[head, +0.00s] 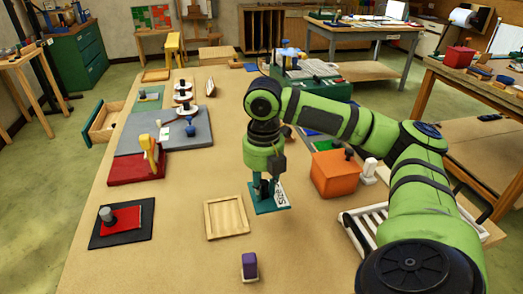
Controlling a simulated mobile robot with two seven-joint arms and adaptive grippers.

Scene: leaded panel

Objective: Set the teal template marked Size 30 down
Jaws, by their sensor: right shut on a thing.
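The teal template (264,209) is in the middle of the table, with a white label reading "Size" on its right side; the rest of the label is hard to read. My right gripper (264,188) points down and is shut on the template, partly hiding it. I cannot tell whether the template touches the table top or hangs just above it. My left gripper is not in view.
A shallow wooden tray (208,222) lies just left of the template. An orange box (335,178) and a white slatted rack (350,231) stand to the right. A purple block (249,262) is nearer. Bare table (185,262) lies at front left.

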